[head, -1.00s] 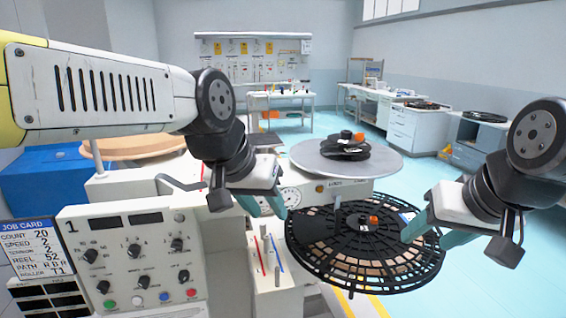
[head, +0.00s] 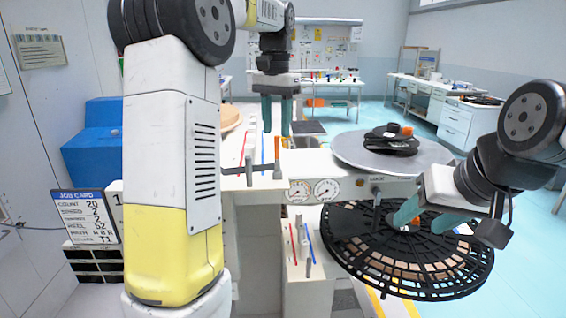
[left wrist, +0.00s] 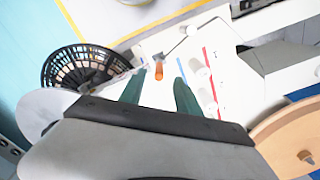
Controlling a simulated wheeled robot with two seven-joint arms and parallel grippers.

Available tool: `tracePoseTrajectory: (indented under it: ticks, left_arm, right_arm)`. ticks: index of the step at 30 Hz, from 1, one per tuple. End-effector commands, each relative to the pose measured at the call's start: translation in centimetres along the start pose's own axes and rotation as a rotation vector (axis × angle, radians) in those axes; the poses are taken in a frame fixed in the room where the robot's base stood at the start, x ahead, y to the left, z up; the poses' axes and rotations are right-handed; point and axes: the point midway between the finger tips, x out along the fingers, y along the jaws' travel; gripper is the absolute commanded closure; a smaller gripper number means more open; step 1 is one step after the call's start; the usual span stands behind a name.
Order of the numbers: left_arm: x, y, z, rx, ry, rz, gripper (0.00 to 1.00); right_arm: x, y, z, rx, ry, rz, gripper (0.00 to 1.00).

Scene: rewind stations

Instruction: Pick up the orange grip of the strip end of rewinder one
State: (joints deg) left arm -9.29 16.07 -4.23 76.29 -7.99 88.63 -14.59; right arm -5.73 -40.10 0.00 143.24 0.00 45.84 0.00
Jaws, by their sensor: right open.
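The orange grip (head: 277,149) stands upright by a dark bar on the white machine top, next to a red and a blue line. It also shows in the left wrist view (left wrist: 159,71), in the gap between the fingertips. My left gripper (head: 276,131) points down with its teal fingers apart and empty. In the head view its tips are just above the orange grip, not closed on it. My right gripper (head: 408,219) is open over the black slotted reel (head: 450,250). Whether strip hangs from the orange grip is too small to tell.
A grey disc (head: 350,155) with a small black reel and an orange knob lies right of the grip. Two gauges (head: 312,190) are on the front below. A wooden disc (left wrist: 285,130) shows in the left wrist view. The job card (head: 85,215) is at left.

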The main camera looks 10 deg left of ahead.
Motion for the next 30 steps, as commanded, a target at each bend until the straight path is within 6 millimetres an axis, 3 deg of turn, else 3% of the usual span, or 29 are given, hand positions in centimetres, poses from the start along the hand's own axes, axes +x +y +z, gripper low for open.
tracePoseTrajectory:
  ticks: [15,24,30]
  left_arm:
    - [6.7,0.1,0.0,-0.001,-0.001,0.001,0.61]
    - [7.3,0.1,0.0,-0.002,0.001,0.000,0.61]
    - [7.3,0.1,0.0,-0.002,0.002,0.000,0.98]
  right_arm:
    - [0.0,0.0,0.0,0.000,0.000,0.000,0.46]
    - [0.0,0.0,0.0,0.000,0.000,0.000,0.46]
    - [0.0,0.0,0.0,0.000,0.000,0.000,0.46]
